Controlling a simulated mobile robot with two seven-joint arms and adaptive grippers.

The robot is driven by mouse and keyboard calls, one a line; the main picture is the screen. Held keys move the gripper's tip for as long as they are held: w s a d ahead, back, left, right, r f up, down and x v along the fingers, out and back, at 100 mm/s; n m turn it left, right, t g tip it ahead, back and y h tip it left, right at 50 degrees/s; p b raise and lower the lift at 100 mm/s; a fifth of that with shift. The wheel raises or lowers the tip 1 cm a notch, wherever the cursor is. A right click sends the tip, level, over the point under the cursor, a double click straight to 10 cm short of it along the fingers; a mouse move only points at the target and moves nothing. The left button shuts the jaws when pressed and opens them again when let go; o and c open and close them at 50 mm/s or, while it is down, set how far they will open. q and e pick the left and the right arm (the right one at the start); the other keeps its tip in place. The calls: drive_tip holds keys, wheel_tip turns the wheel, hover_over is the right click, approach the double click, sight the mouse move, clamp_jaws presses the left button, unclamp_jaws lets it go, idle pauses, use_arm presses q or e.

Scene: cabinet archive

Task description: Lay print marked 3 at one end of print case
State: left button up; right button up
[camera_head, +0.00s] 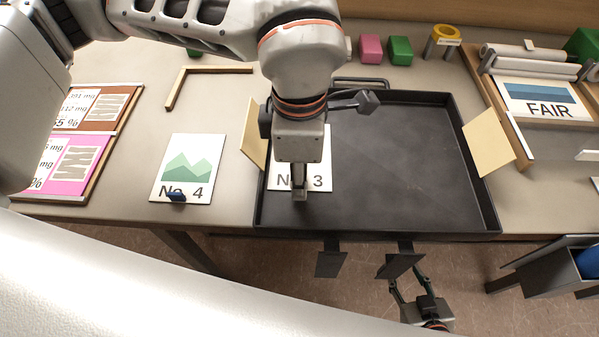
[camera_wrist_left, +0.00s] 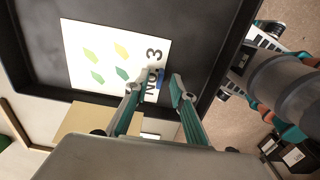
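The black print case (camera_head: 400,150) lies open on the table. The white print marked No. 3 (camera_head: 318,172) lies inside at its left end, partly hidden by my left arm. In the left wrist view the print (camera_wrist_left: 100,55) looks flat on the case floor (camera_wrist_left: 40,50), with a small blue tab (camera_wrist_left: 162,76) near its number. My left gripper (camera_head: 300,193) is over the print's numbered edge. Its fingers (camera_wrist_left: 156,88) are apart near the tab; contact cannot be told. My right gripper (camera_head: 408,283) is open and empty beyond the case's front edge.
A print marked No. 4 (camera_head: 184,170) lies left of the case. Tan flaps (camera_head: 488,142) stand at the case sides and dark flaps (camera_head: 331,262) hang in front. A wooden corner piece (camera_head: 205,72) lies behind. A FAIR card (camera_head: 540,100) is at right.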

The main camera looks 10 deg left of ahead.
use_arm(q)
drive_tip(key=shift+c, duration=0.2)
use_arm(e)
drive_tip(key=shift+r, duration=0.1)
use_arm(q)
drive_tip(key=shift+r+p, duration=1.55)
drive_tip(key=shift+r, duration=1.95)
use_arm(e)
drive_tip(key=shift+t, duration=0.3)
drive_tip(key=shift+w+r, duration=0.2)
drive_tip(key=shift+r, duration=0.5)
drive_tip(key=shift+w+r, duration=0.25)
drive_tip(key=shift+r, duration=0.45)
drive_tip(key=shift+w+r, duration=0.2)
drive_tip(key=shift+r, duration=0.5)
drive_tip(key=shift+w, duration=0.1)
use_arm(q)
wheel_tip(320, 180, up, 12)
